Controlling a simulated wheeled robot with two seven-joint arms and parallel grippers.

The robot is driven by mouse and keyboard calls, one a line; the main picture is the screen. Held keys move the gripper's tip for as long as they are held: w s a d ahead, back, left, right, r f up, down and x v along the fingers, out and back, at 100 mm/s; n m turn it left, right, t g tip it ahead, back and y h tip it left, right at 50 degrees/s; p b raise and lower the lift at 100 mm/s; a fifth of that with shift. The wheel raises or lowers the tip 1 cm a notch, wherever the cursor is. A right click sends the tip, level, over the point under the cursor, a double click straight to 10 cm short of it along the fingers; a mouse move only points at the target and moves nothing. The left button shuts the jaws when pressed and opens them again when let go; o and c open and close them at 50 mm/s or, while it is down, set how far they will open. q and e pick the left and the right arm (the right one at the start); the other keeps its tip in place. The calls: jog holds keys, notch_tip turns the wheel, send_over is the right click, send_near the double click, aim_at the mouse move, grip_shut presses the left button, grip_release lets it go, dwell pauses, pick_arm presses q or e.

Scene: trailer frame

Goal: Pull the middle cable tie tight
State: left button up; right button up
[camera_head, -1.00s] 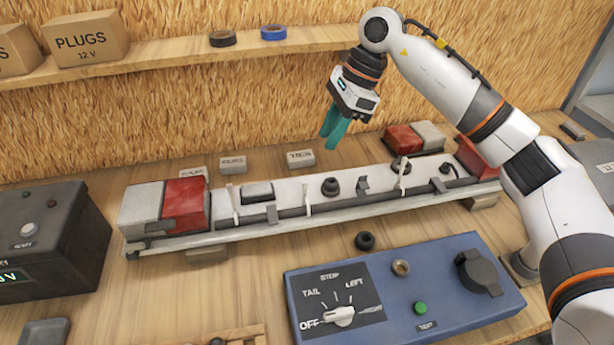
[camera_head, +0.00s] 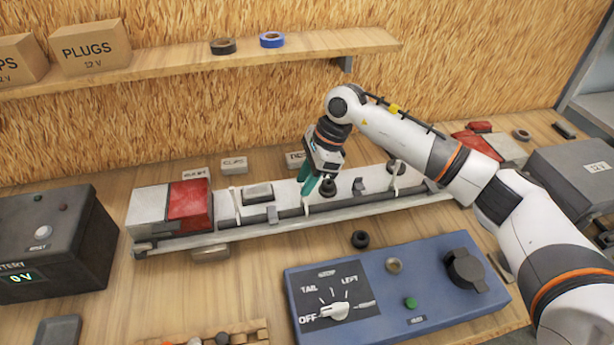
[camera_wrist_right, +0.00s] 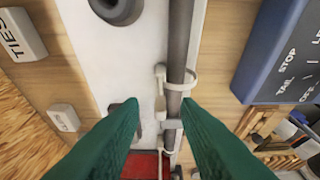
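The white middle cable tie (camera_head: 306,207) stands on the light bar and goes around the dark cable (camera_head: 345,200). In the right wrist view this tie (camera_wrist_right: 176,76) is a pale loop around the cable (camera_wrist_right: 179,40), just beyond my fingertips. My right gripper (camera_head: 317,187) points down beside the middle tie, its green fingers partly covering it. In the wrist view the right gripper's (camera_wrist_right: 160,104) fingers are apart, with nothing clearly held between them. Contact with the tie cannot be told. The left tie (camera_head: 235,206) and right tie (camera_head: 395,180) also stand on the bar. My left gripper is not in view.
A blue switch panel (camera_head: 440,314) lies in front of the light bar (camera_head: 225,235). A dark battery box (camera_head: 50,245) stands at left. A black grommet (camera_head: 360,239) lies between bar and panel. My right arm covers the bar's right end. A shelf (camera_head: 190,66) runs behind.

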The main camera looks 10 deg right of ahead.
grip_shut()
jog(key=shift+r, duration=1.4)
grip_release()
jog(key=b+v, duration=0.4)
jog(key=v, duration=0.8)
